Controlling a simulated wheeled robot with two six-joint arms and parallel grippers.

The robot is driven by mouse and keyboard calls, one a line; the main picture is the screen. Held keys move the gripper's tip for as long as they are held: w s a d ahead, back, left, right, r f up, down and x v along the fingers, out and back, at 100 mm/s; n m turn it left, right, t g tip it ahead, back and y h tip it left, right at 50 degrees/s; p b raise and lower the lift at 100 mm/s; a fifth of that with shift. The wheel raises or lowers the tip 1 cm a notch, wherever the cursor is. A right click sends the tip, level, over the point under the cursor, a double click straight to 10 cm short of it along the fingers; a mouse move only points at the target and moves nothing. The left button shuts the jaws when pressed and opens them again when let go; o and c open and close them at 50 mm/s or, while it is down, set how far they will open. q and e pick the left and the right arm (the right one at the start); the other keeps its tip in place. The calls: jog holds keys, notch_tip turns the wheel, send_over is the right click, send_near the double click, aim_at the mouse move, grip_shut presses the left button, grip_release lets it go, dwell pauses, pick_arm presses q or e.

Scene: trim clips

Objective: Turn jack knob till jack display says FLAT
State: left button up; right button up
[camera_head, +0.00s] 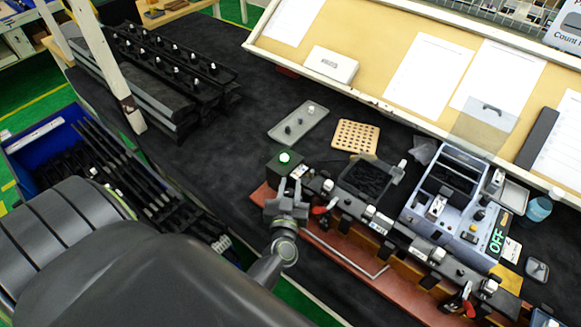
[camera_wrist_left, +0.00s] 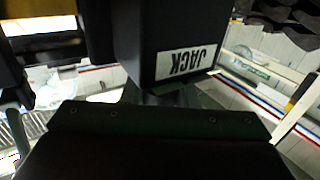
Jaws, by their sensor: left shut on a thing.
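The jack box (camera_head: 283,161) is a small dark block with a bright green-white light on top, at the left end of the red-brown fixture. Any words on it are too small to read. In the left wrist view its dark body (camera_wrist_left: 150,30) fills the top middle, with a white JACK label (camera_wrist_left: 188,62) seen upside down. My left gripper (camera_head: 287,203) is right at the near side of the jack box, shut on the jack knob. The knob itself is hidden by the gripper. My right gripper is not in view.
The fixture (camera_head: 340,262) carries clamps with red handles and a dark tray. A grey tray (camera_head: 298,122) and a perforated tan board (camera_head: 355,136) lie behind. Dark mat between the racks and fixture is clear.

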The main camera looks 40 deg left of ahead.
pick_arm(q)
jog(key=shift+w+r, duration=0.1)
jog(key=shift+r, duration=0.1)
jog(key=o, duration=1)
jog(key=shift+f, duration=0.1)
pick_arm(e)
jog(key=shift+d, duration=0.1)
pick_arm(q)
jog(key=shift+f, duration=0.1)
